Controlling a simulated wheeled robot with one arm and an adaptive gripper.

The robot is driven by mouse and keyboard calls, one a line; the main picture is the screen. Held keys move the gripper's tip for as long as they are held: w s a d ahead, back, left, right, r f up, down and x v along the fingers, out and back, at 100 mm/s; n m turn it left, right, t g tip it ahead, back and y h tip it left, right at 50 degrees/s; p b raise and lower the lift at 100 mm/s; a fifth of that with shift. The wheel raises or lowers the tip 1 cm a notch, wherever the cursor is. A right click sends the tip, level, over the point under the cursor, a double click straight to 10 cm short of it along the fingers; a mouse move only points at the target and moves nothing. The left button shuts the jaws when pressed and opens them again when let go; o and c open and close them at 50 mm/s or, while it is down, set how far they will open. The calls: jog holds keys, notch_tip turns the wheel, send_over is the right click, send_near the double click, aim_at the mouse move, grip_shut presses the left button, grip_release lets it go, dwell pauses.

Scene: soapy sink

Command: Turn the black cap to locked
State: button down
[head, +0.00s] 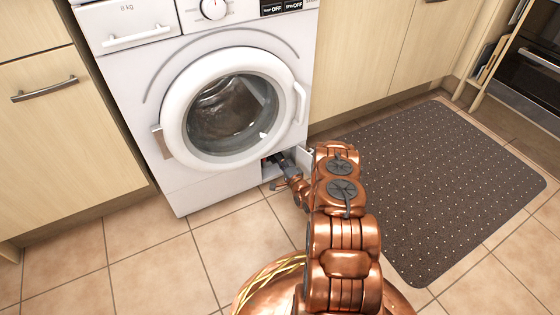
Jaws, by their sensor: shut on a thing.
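My gripper (278,161) reaches into a small open compartment at the lower right of the white washing machine (180,190). Its jaws are shut on the black cap, which is mostly hidden behind the dark fingers. I cannot make out the cap's marks or how far it is turned. The compartment's small white flap (304,160) stands open to the right of the gripper, close to my arm. A small reddish patch shows at the compartment's left side.
The machine's round door (172,125) is closed above the compartment. Wooden cupboards (65,140) flank the machine. A dark dotted mat (440,180) lies on the tiled floor to the right. The tiles (150,260) at the left front are clear.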

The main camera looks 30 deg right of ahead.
jog(key=shift+m, duration=0.4)
jog(key=c, duration=1.2)
grip_release()
jog(key=shift+o, duration=0.2)
jog(key=s+a, duration=0.1)
jog(key=s, duration=1.1)
jog(key=shift+s, duration=0.1)
